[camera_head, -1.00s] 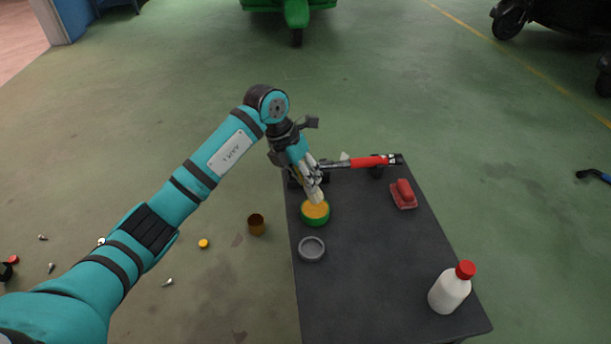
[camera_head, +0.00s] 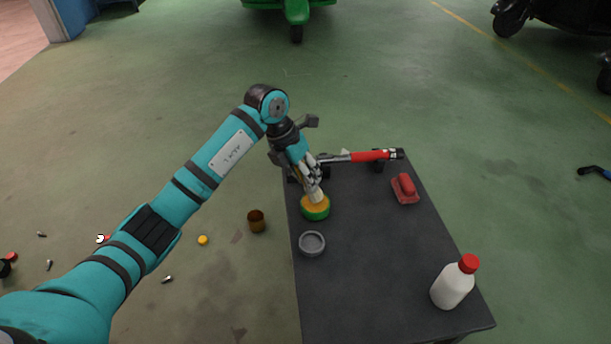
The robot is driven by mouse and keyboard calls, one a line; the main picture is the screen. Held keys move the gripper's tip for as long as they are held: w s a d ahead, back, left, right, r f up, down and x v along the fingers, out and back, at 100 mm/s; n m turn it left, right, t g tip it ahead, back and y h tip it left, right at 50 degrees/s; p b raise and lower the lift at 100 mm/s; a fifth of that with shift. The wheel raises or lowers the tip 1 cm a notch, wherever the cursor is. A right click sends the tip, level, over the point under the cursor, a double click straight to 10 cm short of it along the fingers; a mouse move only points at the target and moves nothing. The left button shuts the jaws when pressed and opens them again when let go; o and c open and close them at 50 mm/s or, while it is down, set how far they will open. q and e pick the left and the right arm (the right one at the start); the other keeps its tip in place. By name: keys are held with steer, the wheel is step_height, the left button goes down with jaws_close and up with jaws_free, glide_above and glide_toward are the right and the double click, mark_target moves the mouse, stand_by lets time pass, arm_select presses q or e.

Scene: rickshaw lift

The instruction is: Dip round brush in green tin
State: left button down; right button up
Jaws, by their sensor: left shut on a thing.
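The green tin (camera_head: 315,211), with yellowish contents at its top, stands near the left edge of the dark table (camera_head: 370,270). My left gripper (camera_head: 313,179) is above the tin and shut on the round brush (camera_head: 317,197). The brush points down, and its pale bristle end is at the tin's opening. I cannot tell how deep the bristles go. The gripper hides much of the brush's handle. My right gripper is not in view.
A grey round dish (camera_head: 311,244) sits just in front of the tin. A red-handled tool (camera_head: 370,156) lies behind it. A red brush-like block (camera_head: 405,189) and a white bottle with red cap (camera_head: 453,284) stand right. A brown cup (camera_head: 256,221) is on the floor.

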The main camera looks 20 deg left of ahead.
arm_select(q)
steer(key=shift+f, duration=0.2)
stand_by(0.6)
steer(key=shift+f, duration=0.25)
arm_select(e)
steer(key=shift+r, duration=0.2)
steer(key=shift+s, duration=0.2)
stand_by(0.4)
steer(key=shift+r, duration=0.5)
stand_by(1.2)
arm_select(q)
steer(key=shift+f, duration=0.15)
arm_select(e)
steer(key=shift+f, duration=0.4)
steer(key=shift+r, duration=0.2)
